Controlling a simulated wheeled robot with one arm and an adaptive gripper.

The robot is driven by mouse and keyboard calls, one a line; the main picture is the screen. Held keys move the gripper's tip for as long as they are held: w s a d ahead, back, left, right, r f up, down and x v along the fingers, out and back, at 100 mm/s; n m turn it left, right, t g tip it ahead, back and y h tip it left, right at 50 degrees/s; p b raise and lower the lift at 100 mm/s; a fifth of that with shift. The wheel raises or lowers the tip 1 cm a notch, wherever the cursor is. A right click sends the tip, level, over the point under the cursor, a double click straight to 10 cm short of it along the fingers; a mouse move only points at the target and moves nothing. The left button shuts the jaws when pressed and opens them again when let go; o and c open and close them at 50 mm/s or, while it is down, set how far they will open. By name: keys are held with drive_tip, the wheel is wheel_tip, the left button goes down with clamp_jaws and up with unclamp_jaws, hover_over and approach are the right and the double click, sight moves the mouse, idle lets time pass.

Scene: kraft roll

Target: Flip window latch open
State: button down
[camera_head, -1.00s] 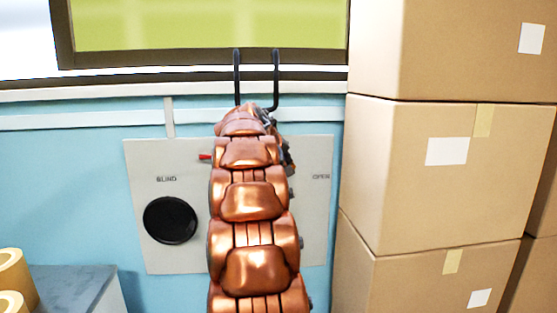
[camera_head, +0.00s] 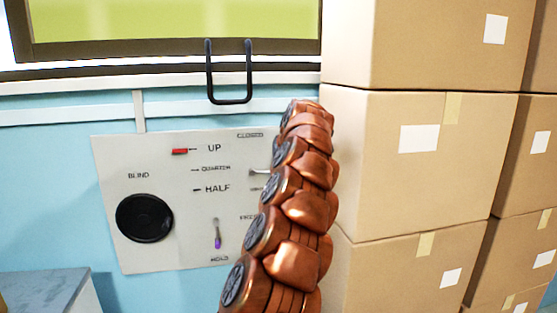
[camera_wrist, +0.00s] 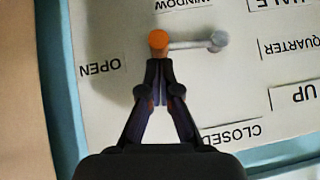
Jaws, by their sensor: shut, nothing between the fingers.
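The window latch is a grey lever with an orange knob (camera_wrist: 158,42) and a round pivot (camera_wrist: 217,41), in the wrist view, which sees the panel upside down. The lever lies level, its knob pointing toward the OPEN label (camera_wrist: 100,66) and away from the CLOSED label (camera_wrist: 232,135). In the head view, only part of the grey lever (camera_head: 259,172) shows left of my arm; its knob is hidden. My gripper (camera_wrist: 159,72) is shut and empty, its fingertips just below the knob in the wrist view. I cannot tell whether they touch it. My arm hides the gripper in the head view.
The white panel (camera_head: 110,205) also carries a red slider (camera_head: 180,151) beside UP, a purple-tipped switch (camera_head: 217,238) and a black BLIND disc (camera_head: 144,218). A black U-shaped handle (camera_head: 230,101) hangs below the window. Stacked cardboard boxes (camera_head: 400,190) stand close at right.

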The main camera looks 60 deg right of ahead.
drive_tip(key=shift+s+d+f, duration=0.1)
drive_tip(key=shift+f, duration=0.2)
drive_tip(key=shift+f+t, duration=0.2)
drive_tip(key=shift+t, duration=0.1)
drive_tip(key=shift+s+r+m+y, duration=0.1)
drive_tip(key=shift+r+m+y, duration=0.05)
drive_tip(key=shift+m+y, duration=0.15)
drive_tip(key=w+d+r+v, duration=0.1)
drive_tip(key=r+v, duration=0.1)
drive_tip(key=v, duration=1.1)
drive_tip(key=shift+w+d, duration=0.2)
drive_tip(key=shift+d, duration=0.05)
idle(0.4)
